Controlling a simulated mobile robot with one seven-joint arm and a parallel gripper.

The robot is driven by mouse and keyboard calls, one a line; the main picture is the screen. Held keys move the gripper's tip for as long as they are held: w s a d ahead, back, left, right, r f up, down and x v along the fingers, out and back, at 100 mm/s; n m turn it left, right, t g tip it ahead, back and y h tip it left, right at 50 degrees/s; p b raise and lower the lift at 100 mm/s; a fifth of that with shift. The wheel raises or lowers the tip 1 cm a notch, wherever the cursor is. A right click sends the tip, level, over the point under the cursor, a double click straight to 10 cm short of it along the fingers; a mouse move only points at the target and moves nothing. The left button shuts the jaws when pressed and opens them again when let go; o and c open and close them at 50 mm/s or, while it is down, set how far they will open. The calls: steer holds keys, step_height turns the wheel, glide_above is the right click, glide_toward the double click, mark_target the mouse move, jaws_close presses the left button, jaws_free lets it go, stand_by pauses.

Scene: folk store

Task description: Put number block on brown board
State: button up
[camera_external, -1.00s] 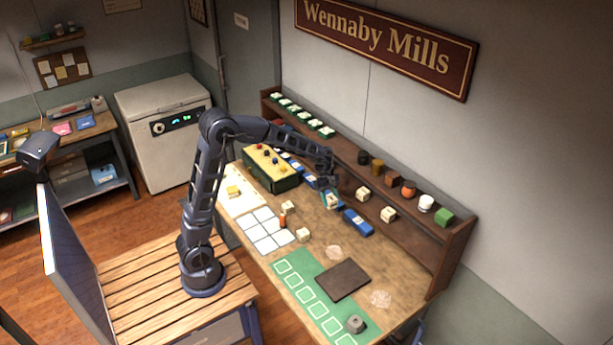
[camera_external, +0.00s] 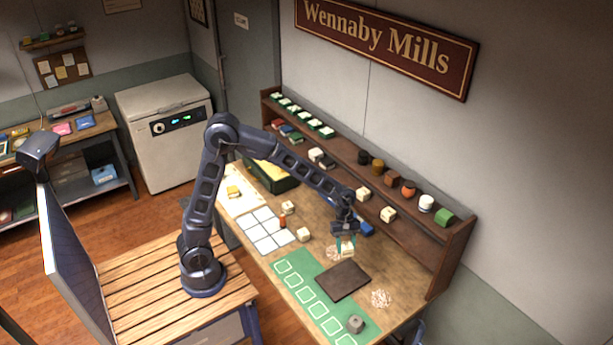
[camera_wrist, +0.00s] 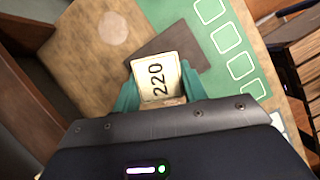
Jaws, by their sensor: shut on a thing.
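My gripper (camera_external: 346,243) is shut on a cream number block (camera_external: 347,251), held between its teal fingers. The brown board (camera_external: 343,280) is a dark flat rectangle lying partly over the green mat. The block is above the table by the board's back edge. In the wrist view the board (camera_wrist: 185,45) shows just beyond the block, partly hidden by it.
The green mat (camera_external: 297,268) has white outlined squares. A grey weight (camera_external: 355,324) stands at its front end. Other cream blocks (camera_external: 304,234) stand near a white grid (camera_external: 262,232). A shelf (camera_external: 425,225) runs along the back. The board is bare.

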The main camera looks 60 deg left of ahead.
step_height(320, 180, down, 17)
steer(key=shift+r, duration=0.1)
stand_by(0.5)
steer(key=o, duration=1)
steer(key=shift+c, duration=0.2)
